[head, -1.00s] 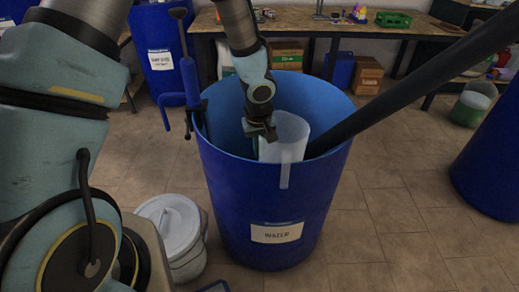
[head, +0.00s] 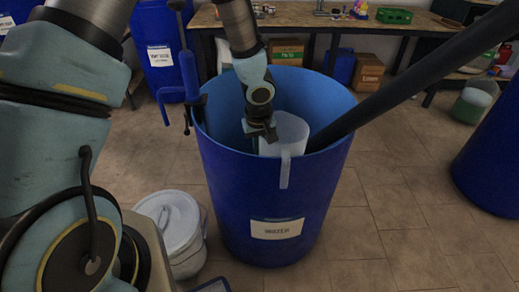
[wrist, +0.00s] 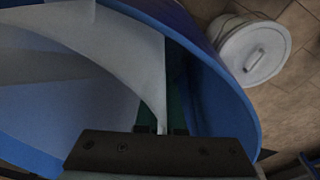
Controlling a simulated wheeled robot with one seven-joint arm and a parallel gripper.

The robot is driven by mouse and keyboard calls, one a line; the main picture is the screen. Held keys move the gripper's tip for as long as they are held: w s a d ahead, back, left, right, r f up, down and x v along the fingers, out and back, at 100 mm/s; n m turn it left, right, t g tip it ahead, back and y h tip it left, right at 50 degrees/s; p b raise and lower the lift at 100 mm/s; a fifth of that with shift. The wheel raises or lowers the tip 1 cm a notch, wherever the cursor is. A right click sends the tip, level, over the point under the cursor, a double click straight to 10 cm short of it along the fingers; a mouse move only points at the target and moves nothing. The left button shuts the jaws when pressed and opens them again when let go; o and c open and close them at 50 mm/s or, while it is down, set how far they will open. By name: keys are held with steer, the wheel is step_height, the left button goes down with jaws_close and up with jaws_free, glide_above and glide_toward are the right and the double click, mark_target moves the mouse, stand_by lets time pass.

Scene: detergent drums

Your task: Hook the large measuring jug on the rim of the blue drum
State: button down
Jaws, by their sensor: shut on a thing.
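The large measuring jug (head: 292,128) is whitish and translucent. It is upright inside the front part of the blue drum (head: 255,200), and its pale strip-like handle (head: 285,170) hangs down outside the drum's front wall. Whether the handle bears on the rim I cannot tell. My gripper (head: 264,138) reaches down into the drum and is shut on the jug's upper edge at its left side. In the wrist view the jug's pale wall (wrist: 125,45) runs to the gripper (wrist: 160,131), with the blue drum rim (wrist: 238,100) close on the right.
A dark thick pole (head: 400,85) slants over the drum's right rim. A blue pump-like tool (head: 188,75) is clamped on the left rim. A white lidded bucket (head: 172,228) stands on the floor at left. A workbench (head: 310,22) is behind; another blue drum (head: 495,160) is at right.

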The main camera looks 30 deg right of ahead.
steer(key=c, duration=1)
jaws_free()
steer(key=shift+o, duration=0.2)
step_height(320, 180, up, 11)
steer(key=s+p, duration=0.1)
steer(key=p, duration=0.2)
steer(key=shift+a, duration=0.45)
steer(key=shift+f, duration=0.1)
steer(key=w+a+r+t+h, duration=0.2)
steer(key=w+a+r+t, duration=0.1)
steer(key=w+a+r, duration=0.65)
steer(key=s+a+g+y, duration=0.1)
steer(key=s+a, duration=0.2)
steer(key=a, duration=0.8)
steer(key=s+a+r+n+g+y, duration=0.1)
steer(key=s+a, duration=0.2)
steer(key=a, duration=0.9)
steer(key=shift+s+a+r+g+y, duration=0.15)
steer(key=shift+s+g+y, duration=0.05)
steer(key=shift+g+y, duration=0.2)
